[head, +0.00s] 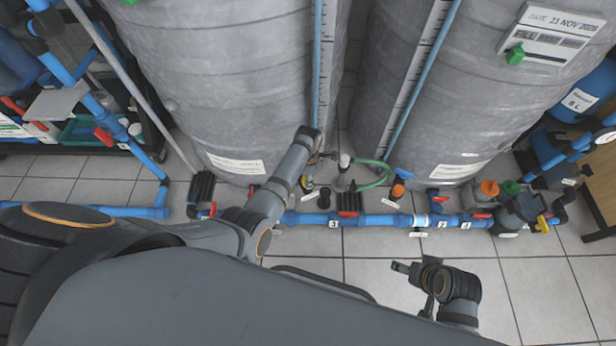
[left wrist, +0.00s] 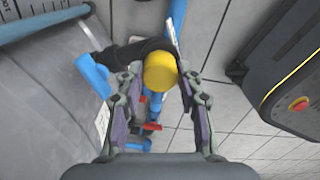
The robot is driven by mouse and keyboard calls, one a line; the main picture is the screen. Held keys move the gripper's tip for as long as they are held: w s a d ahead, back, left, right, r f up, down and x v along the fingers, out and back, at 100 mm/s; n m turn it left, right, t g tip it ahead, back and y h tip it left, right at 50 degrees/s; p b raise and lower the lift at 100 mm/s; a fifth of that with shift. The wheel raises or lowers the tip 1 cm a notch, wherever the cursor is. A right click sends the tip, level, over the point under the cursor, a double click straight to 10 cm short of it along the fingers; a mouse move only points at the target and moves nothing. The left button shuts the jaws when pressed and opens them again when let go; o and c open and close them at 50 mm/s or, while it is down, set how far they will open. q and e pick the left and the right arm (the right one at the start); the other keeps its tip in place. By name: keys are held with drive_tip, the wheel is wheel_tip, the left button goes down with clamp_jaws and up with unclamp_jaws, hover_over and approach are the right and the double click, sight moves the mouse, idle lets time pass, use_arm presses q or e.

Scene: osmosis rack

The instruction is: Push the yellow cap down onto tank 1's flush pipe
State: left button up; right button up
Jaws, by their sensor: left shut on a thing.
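The yellow cap (left wrist: 160,71) sits between the fingertips of my left gripper (left wrist: 161,80), which is shut on it. A black pipe piece (left wrist: 133,54) shows just beyond the cap on its left, and a blue pipe runs behind. I cannot tell whether the cap touches a pipe end below it. In the head view my left gripper (head: 322,156) is small and low in front of the grey tanks, and the cap is not clearly visible there. Which pipe is tank 1's flush pipe is unclear. My right gripper (head: 418,270) hangs over the bare floor; its jaw opening is unclear.
Two large grey tanks (head: 235,80) stand at the back. A blue pipe run (head: 380,220) with red-handled valves lies along their front, with a green hose (head: 378,168) above it. A dark box with a red button (left wrist: 299,104) stands at right. Tiled floor in front is clear.

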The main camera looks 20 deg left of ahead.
use_arm(q)
drive_tip(key=shift+f, duration=0.15)
drive_tip(key=o, duration=0.9)
drive_tip(key=shift+o, duration=0.2)
wheel_tip(320, 180, up, 12)
